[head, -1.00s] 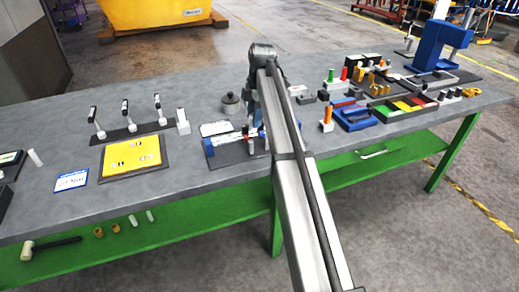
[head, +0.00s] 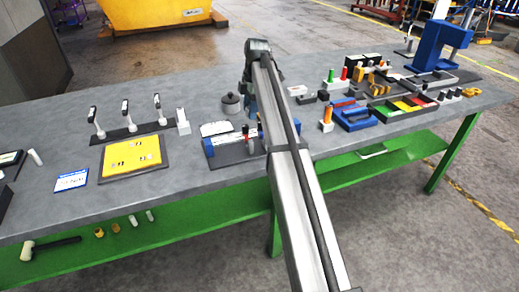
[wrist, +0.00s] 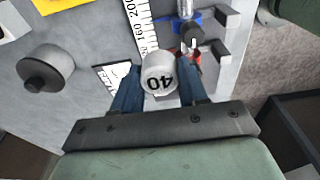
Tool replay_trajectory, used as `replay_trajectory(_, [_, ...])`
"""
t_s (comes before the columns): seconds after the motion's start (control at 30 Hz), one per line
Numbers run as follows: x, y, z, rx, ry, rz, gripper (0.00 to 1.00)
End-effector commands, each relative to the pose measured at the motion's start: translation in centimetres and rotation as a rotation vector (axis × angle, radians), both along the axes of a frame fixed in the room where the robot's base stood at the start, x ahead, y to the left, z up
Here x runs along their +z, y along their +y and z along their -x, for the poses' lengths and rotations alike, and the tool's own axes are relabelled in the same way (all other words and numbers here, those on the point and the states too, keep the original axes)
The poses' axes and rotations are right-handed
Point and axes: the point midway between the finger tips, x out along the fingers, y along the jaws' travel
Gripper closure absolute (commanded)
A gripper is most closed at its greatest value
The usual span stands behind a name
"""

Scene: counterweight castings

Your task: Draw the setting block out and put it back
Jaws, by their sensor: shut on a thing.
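The setting block (wrist: 160,72) is a pale grey round piece marked 40, seen end-on in the wrist view. My gripper (wrist: 160,84) is shut on it, with one dark blue finger on each side. A white graduated scale (wrist: 139,28) runs away just beyond the block. The measuring fixture with blue blocks and a dark base (head: 232,152) lies on the bench in the head view; its blue and red parts (wrist: 186,20) show beyond the block in the wrist view. My arm hides the jaws and block in the head view, and the block's height above the bench is unclear.
A lidded grey pot (head: 231,104) stands just left of my arm. A yellow panel (head: 131,155) and several upright levers (head: 126,112) are farther left. A blue tool (head: 355,117) and coloured trays (head: 404,106) crowd the right. Some bench in front of the pot is bare.

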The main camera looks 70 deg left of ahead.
Motion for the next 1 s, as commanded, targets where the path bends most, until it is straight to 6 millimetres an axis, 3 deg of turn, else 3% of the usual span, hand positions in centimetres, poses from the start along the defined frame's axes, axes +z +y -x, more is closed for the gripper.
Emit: replay_trajectory(1.0, [0.1,5.0,-0.4,0.0,0.0,-0.001,0.92])
